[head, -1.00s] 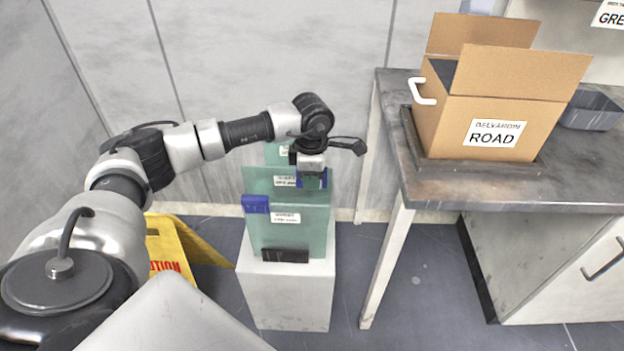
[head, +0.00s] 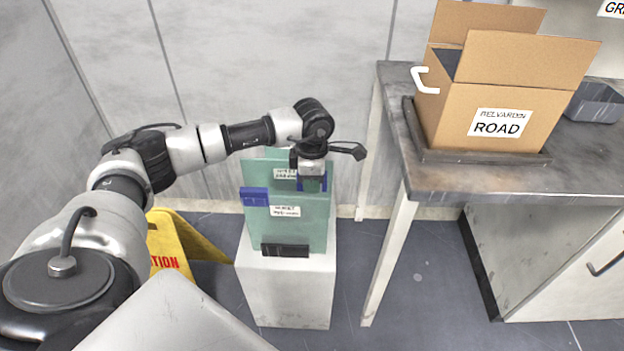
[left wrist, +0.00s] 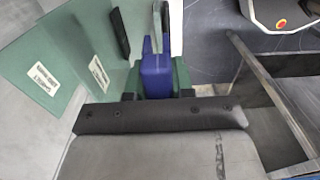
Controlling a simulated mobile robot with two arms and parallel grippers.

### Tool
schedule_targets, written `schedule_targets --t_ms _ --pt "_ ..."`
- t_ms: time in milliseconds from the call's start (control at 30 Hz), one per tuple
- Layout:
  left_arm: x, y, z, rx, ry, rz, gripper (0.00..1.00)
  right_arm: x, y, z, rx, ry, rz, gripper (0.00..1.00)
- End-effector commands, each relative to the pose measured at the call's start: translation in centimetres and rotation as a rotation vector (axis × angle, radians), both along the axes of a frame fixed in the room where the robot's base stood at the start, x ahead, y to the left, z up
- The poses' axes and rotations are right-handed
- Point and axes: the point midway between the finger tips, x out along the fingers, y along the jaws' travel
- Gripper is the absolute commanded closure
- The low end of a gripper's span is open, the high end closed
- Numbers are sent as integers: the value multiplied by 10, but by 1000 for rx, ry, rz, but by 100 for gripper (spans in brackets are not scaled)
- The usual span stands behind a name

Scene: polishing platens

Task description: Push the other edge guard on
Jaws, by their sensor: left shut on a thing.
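Green glass platens stand upright on a white pedestal (head: 288,295). The front platen (head: 280,230) carries a white label and has a blue edge guard (head: 254,197) on its upper left corner. My left gripper (head: 312,182) points down at its upper right corner, shut on another blue edge guard (head: 323,184). In the left wrist view this held guard (left wrist: 156,75) is upright, with green at both its sides. The gripper hides much of it in the head view, so I cannot tell how far it sits over the edge. My right gripper is out of view.
A grey bench (head: 480,185) with an open cardboard box (head: 490,100) marked ROAD stands to the right. A yellow caution sign (head: 168,245) stands left of the pedestal. A dark block (head: 285,250) lies at the front platen's foot. Floor between pedestal and bench is clear.

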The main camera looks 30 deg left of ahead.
Motion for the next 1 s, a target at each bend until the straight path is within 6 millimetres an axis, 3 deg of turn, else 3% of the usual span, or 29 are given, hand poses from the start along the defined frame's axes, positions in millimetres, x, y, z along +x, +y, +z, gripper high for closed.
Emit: schedule_targets --t_ms 1000 --pt "0 0 -16 0 0 0 100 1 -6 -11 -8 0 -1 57"
